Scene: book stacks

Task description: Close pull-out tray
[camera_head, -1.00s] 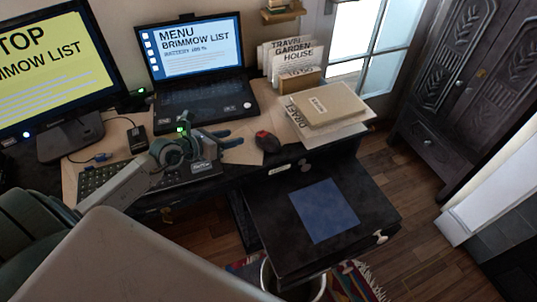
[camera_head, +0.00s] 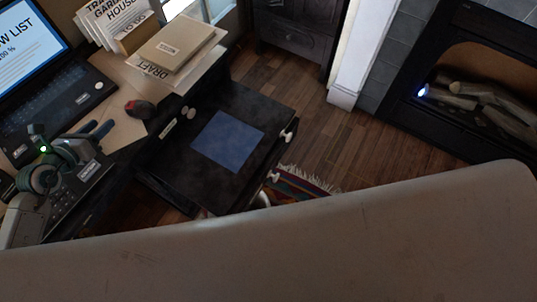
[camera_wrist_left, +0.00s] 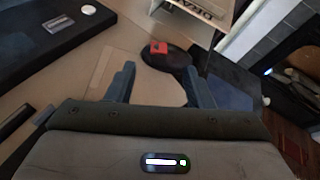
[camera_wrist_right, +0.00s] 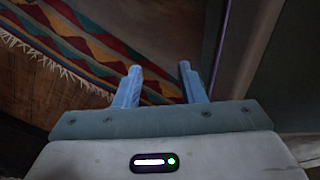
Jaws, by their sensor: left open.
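The dark pull-out tray (camera_head: 180,170) stands out from the desk at its right side, with a blue square (camera_head: 228,141) on top and white knobs (camera_head: 287,136) on its outer edge. In the left wrist view the blue square (camera_wrist_left: 229,94) shows at the right. My left gripper (camera_head: 100,131) is open and empty above the desk by the keyboard, left of the tray and apart from it. My right gripper (camera_wrist_right: 158,72) is outside the head view. In its wrist view it is open and empty above the rug.
A red and black mouse (camera_head: 139,109), a laptop (camera_head: 52,105) and a stack of papers with a box (camera_head: 170,46) are on the desk. A striped rug (camera_head: 300,184) lies beyond the tray. Bare wood floor (camera_head: 325,135) lies right of it, before a fireplace (camera_head: 465,85).

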